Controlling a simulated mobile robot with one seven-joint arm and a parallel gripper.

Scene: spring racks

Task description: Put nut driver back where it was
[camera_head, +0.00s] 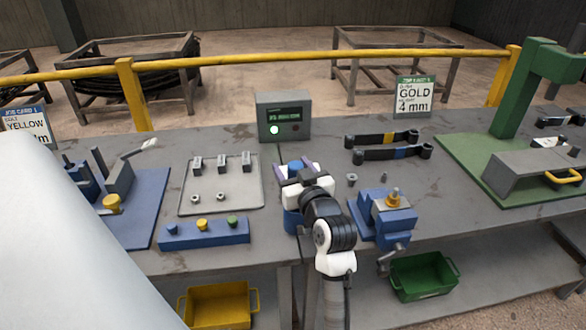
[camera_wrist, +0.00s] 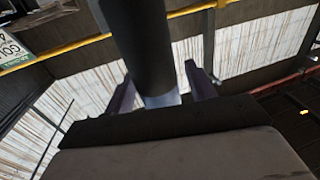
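My gripper (camera_head: 292,170) is near the bench middle, in front of the grey control box. In the wrist view, its two fingers (camera_wrist: 163,92) stand on either side of a thick dark cylinder (camera_wrist: 142,45) with a pale blue-grey end. This looks like the nut driver, held between the fingers; its full shape is hidden. In the head view, a blue part (camera_head: 296,167) shows between the fingers, and a thin dark shaft rises beside them. A blue piece (camera_head: 291,219) shows below my wrist, mostly covered by it; I cannot tell whether it is a holder.
A grey tray (camera_head: 182,206) with clips and nuts and a blue block (camera_head: 205,235) with coloured knobs lie left. A blue vise (camera_head: 385,222) and two dark wrenches (camera_head: 388,154) are right. The control box (camera_head: 283,116) stands behind. A green press (camera_head: 520,110) stands far right.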

